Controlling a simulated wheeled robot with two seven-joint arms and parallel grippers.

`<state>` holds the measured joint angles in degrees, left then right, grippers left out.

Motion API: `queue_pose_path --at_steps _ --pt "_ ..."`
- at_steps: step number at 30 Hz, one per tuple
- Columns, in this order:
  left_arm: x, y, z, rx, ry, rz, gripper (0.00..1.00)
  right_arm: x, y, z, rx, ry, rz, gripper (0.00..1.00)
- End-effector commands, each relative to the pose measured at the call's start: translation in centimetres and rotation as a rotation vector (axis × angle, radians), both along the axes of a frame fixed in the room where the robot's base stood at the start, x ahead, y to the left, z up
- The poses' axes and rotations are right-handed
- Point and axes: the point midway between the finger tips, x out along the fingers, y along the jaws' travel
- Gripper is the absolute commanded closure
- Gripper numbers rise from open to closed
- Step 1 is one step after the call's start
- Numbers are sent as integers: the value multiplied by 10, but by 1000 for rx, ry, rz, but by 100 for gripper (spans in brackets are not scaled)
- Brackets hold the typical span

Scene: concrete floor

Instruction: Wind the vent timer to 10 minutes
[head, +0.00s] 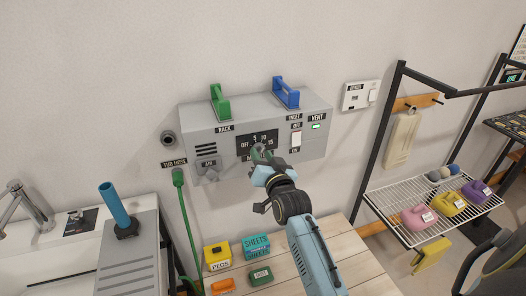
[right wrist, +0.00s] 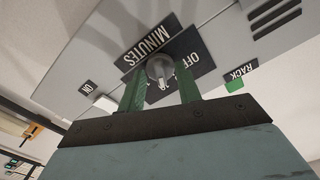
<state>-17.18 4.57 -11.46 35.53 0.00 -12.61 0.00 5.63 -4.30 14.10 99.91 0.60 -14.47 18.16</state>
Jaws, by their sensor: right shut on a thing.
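The vent timer is a grey knob (right wrist: 160,68) on a black dial plate (head: 244,140) on the front of a grey wall box (head: 195,125). The plate reads OFF, 5, 10, 15 and MINUTES. My right gripper (head: 261,153) is at the dial, its green fingers on both sides of the knob and shut on it. In the right wrist view the plate appears upside down, with the fingers (right wrist: 160,92) around the knob. A pale mark on the knob faces the gripper palm there. The numbers near it are hidden, so I cannot read the setting. My left gripper is out of view.
A rocker switch (head: 296,139) and a green VENT light (head: 316,127) sit right of the dial. Green (head: 220,103) and blue (head: 286,93) handles stand on the box. A wooden table (head: 295,250) with small boxes lies below; a wire shelf (head: 400,200) stands right.

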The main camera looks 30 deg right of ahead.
Motion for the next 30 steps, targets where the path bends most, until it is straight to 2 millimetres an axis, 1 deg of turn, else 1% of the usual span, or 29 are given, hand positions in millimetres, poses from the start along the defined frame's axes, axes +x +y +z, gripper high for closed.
queue_pose_path --at_steps 1,10,11,15,22,25,28,30 --pt "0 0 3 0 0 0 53 0 0 2 19 -6 0 89" --pt "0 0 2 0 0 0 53 0 0 0 26 -9 0 89" --pt "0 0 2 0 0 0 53 0 0 0 26 -9 0 62" --pt "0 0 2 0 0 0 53 0 0 0 25 -9 0 45" --pt "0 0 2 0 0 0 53 0 0 0 24 -8 0 45" --pt "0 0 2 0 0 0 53 -3 1 0 24 -8 0 45" --pt "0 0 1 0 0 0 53 -12 3 -1 24 -6 0 45" --pt "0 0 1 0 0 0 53 -23 5 -1 24 -6 0 45"
